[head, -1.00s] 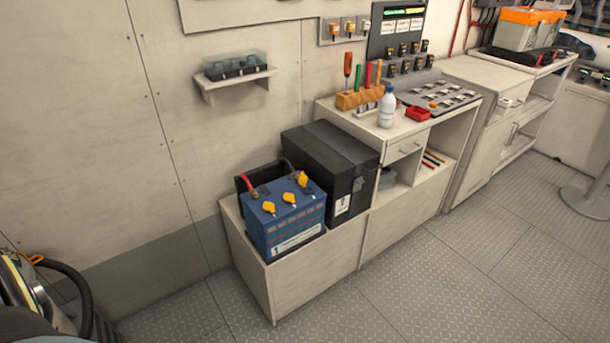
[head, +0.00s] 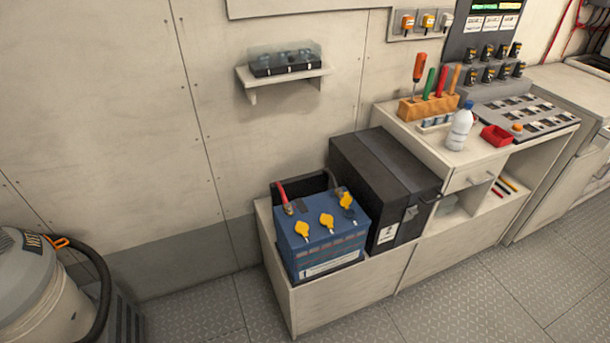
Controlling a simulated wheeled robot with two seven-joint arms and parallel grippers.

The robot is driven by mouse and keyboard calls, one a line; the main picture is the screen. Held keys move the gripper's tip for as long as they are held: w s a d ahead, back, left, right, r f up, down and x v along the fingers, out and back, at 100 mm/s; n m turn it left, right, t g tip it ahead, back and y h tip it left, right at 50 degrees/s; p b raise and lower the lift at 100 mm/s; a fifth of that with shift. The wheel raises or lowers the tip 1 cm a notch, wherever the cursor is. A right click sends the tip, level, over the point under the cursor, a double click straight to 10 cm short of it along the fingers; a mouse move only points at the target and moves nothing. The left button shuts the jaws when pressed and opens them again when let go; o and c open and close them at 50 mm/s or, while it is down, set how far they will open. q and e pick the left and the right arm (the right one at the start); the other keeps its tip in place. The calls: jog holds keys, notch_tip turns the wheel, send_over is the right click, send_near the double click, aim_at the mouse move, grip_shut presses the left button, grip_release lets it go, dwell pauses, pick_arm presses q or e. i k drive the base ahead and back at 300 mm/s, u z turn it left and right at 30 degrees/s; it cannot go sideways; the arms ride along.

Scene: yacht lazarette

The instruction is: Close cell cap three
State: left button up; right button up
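A blue battery (head: 322,240) sits in the white cabinet top at the centre of the head view, with a red cable at its back left. Three yellow cell caps show on its top: one at the left front (head: 302,229), one in the middle (head: 327,221), and one at the right back (head: 346,200). The right back cap looks raised or tilted, with a dark part beside it; I cannot tell exactly how it sits. No cap numbers are readable. Neither of my grippers is in view.
A black battery box (head: 386,185) stands right beside the blue battery. A workbench (head: 480,160) to its right holds a water bottle (head: 460,127), a red tray (head: 496,135) and a tool block (head: 428,106). A vacuum-like canister (head: 45,290) with a black hose stands at the lower left. Floor in front is clear.

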aim_at(346, 200)
jog(key=i, duration=0.85)
jog(key=z, duration=0.35)
